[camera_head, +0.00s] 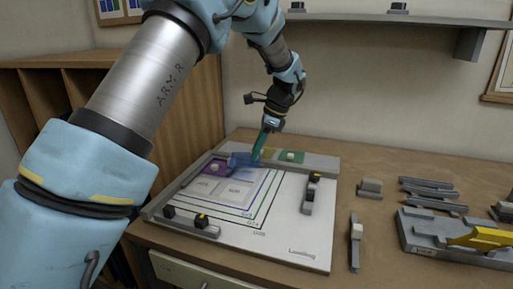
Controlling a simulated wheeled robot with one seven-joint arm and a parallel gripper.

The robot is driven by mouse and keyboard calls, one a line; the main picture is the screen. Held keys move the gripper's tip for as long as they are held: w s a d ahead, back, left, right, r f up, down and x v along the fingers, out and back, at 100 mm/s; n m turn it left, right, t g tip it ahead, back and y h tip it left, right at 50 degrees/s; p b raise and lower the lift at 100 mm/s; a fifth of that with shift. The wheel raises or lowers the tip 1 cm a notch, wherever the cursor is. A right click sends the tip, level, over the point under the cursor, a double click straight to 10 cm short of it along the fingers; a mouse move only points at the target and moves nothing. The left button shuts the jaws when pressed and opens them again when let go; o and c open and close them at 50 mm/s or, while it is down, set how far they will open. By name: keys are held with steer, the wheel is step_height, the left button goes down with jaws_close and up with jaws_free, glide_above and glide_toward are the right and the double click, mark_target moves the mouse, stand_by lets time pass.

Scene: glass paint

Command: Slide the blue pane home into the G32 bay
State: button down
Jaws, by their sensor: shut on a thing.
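My gripper (262,146) reaches down over the far part of a white board (293,222). It is shut on the blue pane (243,160), a translucent piece at the far left-middle of the board. The pane overlaps a purple pane (205,168) in the picture; I cannot tell whether they touch. The board carries nested coloured outlines and pale rectangular areas with small labels, too small to read surely, so I cannot tell which bay is G32. The fingertips are small and partly merge with the pane.
A grey rail (318,160) runs along the board's far edge, with a green piece (291,156) by it. Dark-knobbed clamps stand at the front left (191,221) and right (310,192). Grey bars (428,188) and a block with a yellow tool (480,238) lie at right.

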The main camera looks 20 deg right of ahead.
mark_target(258, 157)
steer(key=m, duration=0.1)
steer(key=s+m+t, duration=0.1)
steer(key=m, duration=0.1)
steer(key=shift+f+m+h, duration=0.1)
steer(key=shift+m+h, duration=0.2)
step_height(258, 157, down, 4)
steer(key=b, duration=0.4)
steer(key=shift+f+b, duration=0.25)
steer(key=shift+b, duration=0.05)
steer(key=shift+f, duration=0.45)
steer(key=shift+f+p, duration=0.1)
steer(key=shift+p, duration=0.65)
stand_by(0.4)
steer(key=shift+w+p, duration=0.6)
steer(key=shift+w, duration=0.6)
stand_by(1.2)
steer(key=shift+w+p, duration=0.15)
steer(key=shift+p, duration=0.15)
stand_by(0.7)
steer(key=c, duration=0.6)
jaws_free()
